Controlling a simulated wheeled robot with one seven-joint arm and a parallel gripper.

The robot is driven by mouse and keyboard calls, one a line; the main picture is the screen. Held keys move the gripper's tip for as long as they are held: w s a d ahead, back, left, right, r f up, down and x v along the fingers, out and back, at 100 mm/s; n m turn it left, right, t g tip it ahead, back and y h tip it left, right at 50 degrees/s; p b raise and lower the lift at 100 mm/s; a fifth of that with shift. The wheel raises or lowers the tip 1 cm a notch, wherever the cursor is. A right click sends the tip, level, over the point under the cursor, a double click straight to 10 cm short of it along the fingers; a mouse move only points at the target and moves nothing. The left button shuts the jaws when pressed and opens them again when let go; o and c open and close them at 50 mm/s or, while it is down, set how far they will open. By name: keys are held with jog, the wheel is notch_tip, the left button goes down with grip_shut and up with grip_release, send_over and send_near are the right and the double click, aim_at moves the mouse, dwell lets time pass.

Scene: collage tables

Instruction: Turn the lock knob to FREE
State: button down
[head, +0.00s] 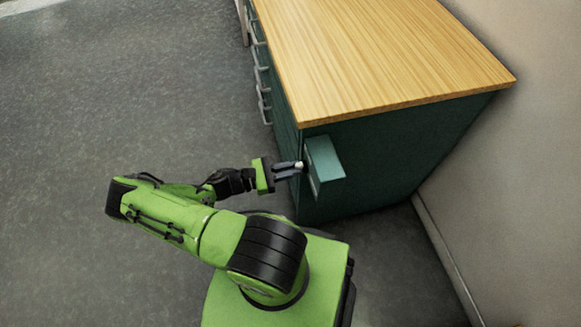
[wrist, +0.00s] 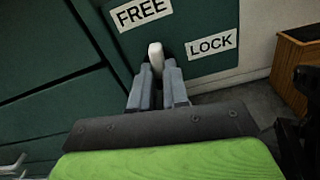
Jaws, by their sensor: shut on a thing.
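The lock knob (wrist: 155,54) is a pale, narrow handle on a dark green panel (wrist: 205,15). In the wrist view it stands between my fingertips, below the FREE label (wrist: 140,12) and left of the LOCK label (wrist: 211,43). My gripper (wrist: 159,75) is shut on the knob; its fingers hide the knob's lower part. In the head view my gripper (head: 297,168) reaches the left side of a small teal box (head: 325,158) on the cabinet's near end. The knob is only a small pale spot there, and its turn angle cannot be read.
The green cabinet (head: 385,150) has a wooden top (head: 380,50) overhanging near my gripper. Drawer handles (head: 262,80) line its left side. A wall (head: 530,150) stands to the right. A brown wooden box (wrist: 298,65) shows at the wrist view's right. Grey floor is open to the left.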

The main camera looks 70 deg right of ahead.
jog(key=shift+n, duration=0.8)
jog(key=shift+f, duration=0.1)
jog(key=c, duration=1.1)
grip_release()
jog(key=v, duration=1.5)
jog(key=shift+w+a, duration=0.2)
jog(key=shift+w, duration=0.15)
